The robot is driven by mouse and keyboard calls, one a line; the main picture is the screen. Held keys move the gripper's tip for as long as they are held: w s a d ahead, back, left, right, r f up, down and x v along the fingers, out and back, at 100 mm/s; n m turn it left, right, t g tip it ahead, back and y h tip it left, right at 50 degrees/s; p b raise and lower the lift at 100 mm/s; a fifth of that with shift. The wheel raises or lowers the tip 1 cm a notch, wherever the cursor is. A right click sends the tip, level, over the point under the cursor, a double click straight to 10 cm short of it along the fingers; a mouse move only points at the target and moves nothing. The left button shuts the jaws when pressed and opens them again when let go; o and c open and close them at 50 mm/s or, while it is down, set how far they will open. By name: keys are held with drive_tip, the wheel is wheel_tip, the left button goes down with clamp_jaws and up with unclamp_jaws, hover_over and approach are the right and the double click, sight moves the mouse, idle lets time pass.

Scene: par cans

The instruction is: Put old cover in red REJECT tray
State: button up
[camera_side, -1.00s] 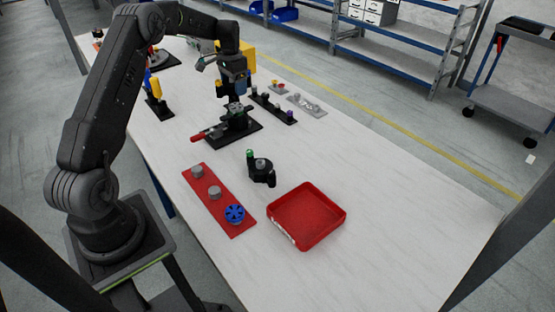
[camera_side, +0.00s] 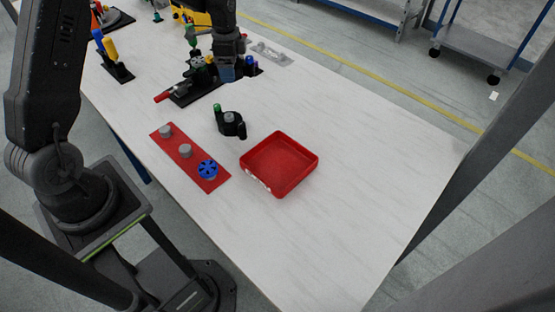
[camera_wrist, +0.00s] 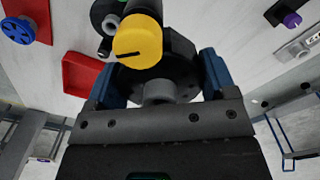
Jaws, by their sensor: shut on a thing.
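My gripper (camera_wrist: 160,82) is shut on the old cover (camera_wrist: 178,50), a black round part with a grey hub and a large yellow knob, in the wrist view. In the side view, my gripper (camera_side: 230,72) is beside the black fixture (camera_side: 190,92) with the red handle, to its right; the held cover is hard to make out there. The red tray (camera_side: 280,188) stands empty, right of centre, well apart from my gripper. It also shows in the wrist view (camera_wrist: 80,76), left of the gripper.
A second black cover (camera_side: 232,126) with a green knob stands between fixture and tray. A red mat (camera_side: 172,148) holds two grey parts and a blue wheel (camera_side: 208,169). The table to the right and front of the tray is clear.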

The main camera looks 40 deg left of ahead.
drive_tip(key=s+d+f+m, duration=0.2)
drive_tip(key=s+d+m, duration=0.65)
drive_tip(key=d, duration=0.45)
hover_over(279, 166)
drive_tip(key=f, duration=0.6)
drive_tip(key=shift+s+a+f, duration=0.1)
drive_tip(key=shift+a+f, duration=0.15)
drive_tip(key=shift+a, duration=0.15)
drive_tip(key=shift+d+f, duration=0.35)
drive_tip(key=shift+d, duration=0.05)
drive_tip(key=shift+f, duration=1.85)
drive_tip(key=shift+f, duration=0.1)
drive_tip(key=o, duration=0.8)
wheel_tip(279, 166, up, 12)
drive_tip(key=shift+r, duration=0.2)
